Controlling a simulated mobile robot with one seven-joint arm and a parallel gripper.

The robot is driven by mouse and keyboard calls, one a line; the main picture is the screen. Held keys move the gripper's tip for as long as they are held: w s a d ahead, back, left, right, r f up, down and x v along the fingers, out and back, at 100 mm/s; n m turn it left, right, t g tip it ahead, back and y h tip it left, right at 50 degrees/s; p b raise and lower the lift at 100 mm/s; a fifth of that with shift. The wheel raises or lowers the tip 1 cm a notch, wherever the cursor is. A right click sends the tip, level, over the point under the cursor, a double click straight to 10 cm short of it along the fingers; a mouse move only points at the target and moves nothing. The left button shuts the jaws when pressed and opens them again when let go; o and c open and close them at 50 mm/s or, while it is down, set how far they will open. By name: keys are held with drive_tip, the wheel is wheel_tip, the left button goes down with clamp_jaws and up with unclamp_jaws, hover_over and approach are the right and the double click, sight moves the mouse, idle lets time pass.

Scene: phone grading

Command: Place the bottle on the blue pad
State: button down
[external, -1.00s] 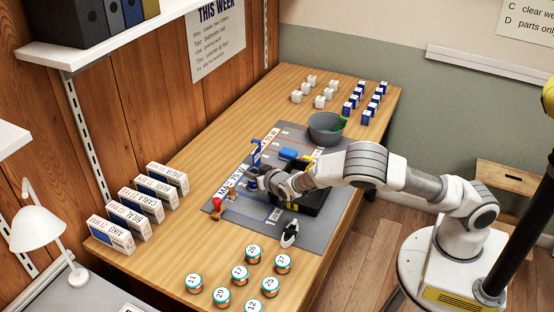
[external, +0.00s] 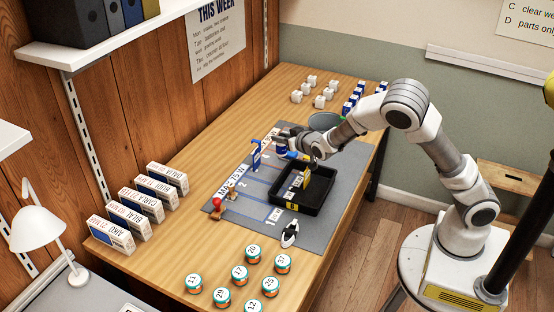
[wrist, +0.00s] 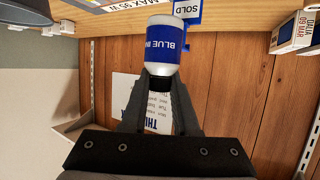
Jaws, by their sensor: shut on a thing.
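The bottle is white with a blue label reading "BLUE INK" and a dark cap; in the wrist view the bottle (wrist: 162,50) is between my fingers. My gripper (wrist: 160,88) is shut on it at the cap end. In the external view my gripper (external: 290,136) holds the bottle (external: 281,148) over the back part of the grey mat. The blue pad (external: 293,155) shows only as a small blue patch just right of the bottle, partly hidden by the gripper and arm. I cannot tell the gap between bottle and pad.
A black tray (external: 316,206) with a yellow-marked item stands in front of the pad on the grey mat (external: 258,212). A blue SOLD stand (external: 256,156) is left of the bottle. A grey bowl (external: 322,121) is behind my arm. A red-topped stamp (external: 217,204) stands front left.

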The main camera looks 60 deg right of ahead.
drive_tip(key=shift+s+d, duration=0.25)
drive_tip(key=shift+d, duration=0.5)
drive_tip(key=s+d+f+n+t+y+p, duration=0.1)
drive_tip(key=d+f+n+y, duration=0.1)
drive_tip(key=d, duration=0.6)
drive_tip(key=s+d+r+n+y+p, duration=0.25)
drive_tip(key=s+d+r, duration=0.3)
drive_tip(key=d, duration=0.35)
drive_tip(key=b, duration=0.4)
hover_over(289, 155)
drive_tip(key=w+d, duration=0.1)
drive_tip(key=d, duration=0.1)
wheel_tip(289, 155, down, 7)
drive_tip(key=shift+w+f+y+b, duration=0.1)
drive_tip(key=shift+f+y+b, duration=0.35)
drive_tip(key=shift+f, duration=1.25)
drive_tip(key=shift+f, duration=0.2)
drive_tip(key=c, duration=0.7)
unclamp_jaws()
